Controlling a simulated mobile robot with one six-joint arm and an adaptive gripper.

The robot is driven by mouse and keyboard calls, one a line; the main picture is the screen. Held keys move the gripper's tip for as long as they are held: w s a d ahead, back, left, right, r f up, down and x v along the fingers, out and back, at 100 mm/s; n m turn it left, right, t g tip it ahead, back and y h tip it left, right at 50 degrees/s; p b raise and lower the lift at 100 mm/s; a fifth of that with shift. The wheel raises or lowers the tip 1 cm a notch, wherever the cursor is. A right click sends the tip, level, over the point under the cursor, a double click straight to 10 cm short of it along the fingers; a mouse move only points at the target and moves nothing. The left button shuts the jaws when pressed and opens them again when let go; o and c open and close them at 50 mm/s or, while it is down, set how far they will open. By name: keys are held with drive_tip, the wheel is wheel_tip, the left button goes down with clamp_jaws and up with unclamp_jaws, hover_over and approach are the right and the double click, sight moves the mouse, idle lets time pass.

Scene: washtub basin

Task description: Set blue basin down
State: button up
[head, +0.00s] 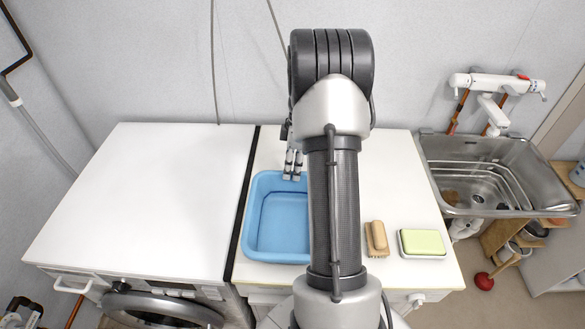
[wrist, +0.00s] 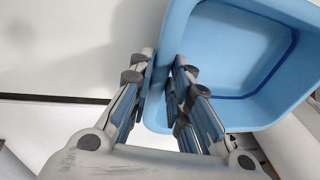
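The blue basin (head: 280,226) is upright at the left side of the right-hand white worktop, partly hidden by my arm. It is empty where I can see into it. My gripper (head: 292,172) is at its far rim, pointing down. In the wrist view my gripper (wrist: 164,62) has one finger outside and one inside the wall of the basin (wrist: 235,50), and it is shut on the rim. I cannot tell whether the basin's underside touches the worktop.
A wooden brush (head: 376,238) and a green sponge on a white dish (head: 422,243) lie right of my arm. The left white worktop (head: 150,185) is clear, beyond a dark gap. A steel sink (head: 485,178) is at the far right. A wall stands behind.

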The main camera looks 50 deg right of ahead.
drive_tip(key=o, duration=0.3)
drive_tip(key=shift+o, duration=0.2)
drive_tip(key=p+v, duration=0.4)
drive_tip(key=v, duration=0.8)
drive_tip(key=s+a+r+m+t+h, duration=0.1)
drive_tip(key=a+r+m, duration=0.1)
drive_tip(key=a+r, duration=0.65)
drive_tip(key=a+r+m+h, duration=0.1)
drive_tip(key=a+r, duration=0.4)
drive_tip(key=a, duration=0.6)
drive_tip(key=s+a+m+t, duration=0.3)
drive_tip(key=s+a+m, duration=0.1)
drive_tip(key=s+a, duration=1.1)
drive_tip(key=shift+a+f+m+t+h, duration=0.3)
drive_tip(key=shift+a+f+t, duration=0.15)
drive_tip(key=shift+a, duration=0.35)
